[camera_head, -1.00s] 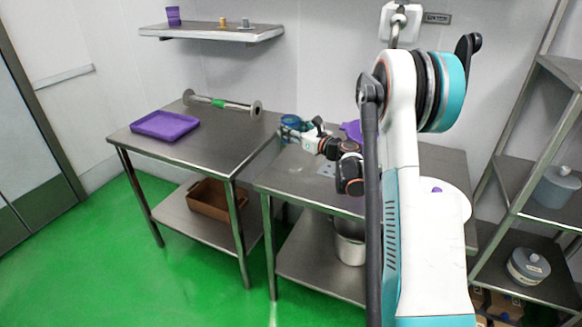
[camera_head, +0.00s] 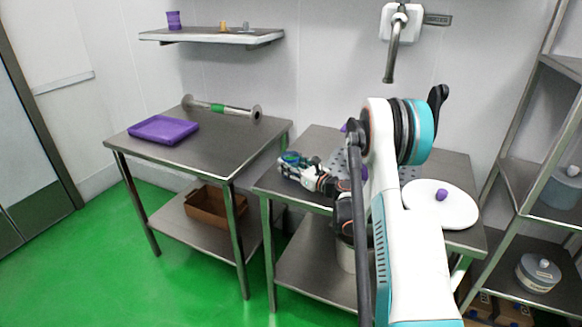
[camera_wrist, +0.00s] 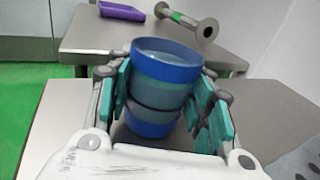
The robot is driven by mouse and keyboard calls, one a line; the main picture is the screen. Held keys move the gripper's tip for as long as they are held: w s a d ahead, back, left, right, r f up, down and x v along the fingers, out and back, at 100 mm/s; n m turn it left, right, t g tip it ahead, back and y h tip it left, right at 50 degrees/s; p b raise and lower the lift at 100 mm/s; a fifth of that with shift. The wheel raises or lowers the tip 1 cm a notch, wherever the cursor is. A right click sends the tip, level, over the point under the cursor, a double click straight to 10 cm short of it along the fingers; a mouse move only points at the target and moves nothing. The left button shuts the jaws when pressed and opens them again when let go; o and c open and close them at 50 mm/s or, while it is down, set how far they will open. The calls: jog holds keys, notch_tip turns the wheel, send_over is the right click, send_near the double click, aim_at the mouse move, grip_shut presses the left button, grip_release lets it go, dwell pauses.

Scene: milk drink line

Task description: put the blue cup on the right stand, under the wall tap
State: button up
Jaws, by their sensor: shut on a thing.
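My gripper (camera_head: 289,160) is shut on the blue cup. In the wrist view the gripper pads (camera_wrist: 166,82) press on both sides of the blue cup (camera_wrist: 164,62), which is upright with a greyish band. In the head view the cup is small and partly covered by the fingers, low over the left side of the right table (camera_head: 320,138). The wall tap (camera_head: 392,55) hangs on the back wall to the right of the gripper. A perforated metal plate (camera_head: 339,165) lies on this table below the tap, partly behind my arm. I cannot tell which part is the right stand.
The left table holds a purple tray (camera_head: 163,129) and a metal roller (camera_head: 222,107). A white round lid (camera_head: 462,208) with a purple knob lies at the right table's right end. A rack (camera_head: 520,190) stands at the far right. A wall shelf (camera_head: 212,36) hangs at upper left.

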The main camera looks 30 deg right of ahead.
jog(key=o, duration=1.3)
jog(key=shift+c, duration=0.2)
jog(key=shift+s+r, duration=0.15)
jog(key=p+v, duration=0.3)
jog(key=v, duration=0.8)
jog(key=shift+s+d, duration=0.1)
jog(key=shift+s, duration=0.3)
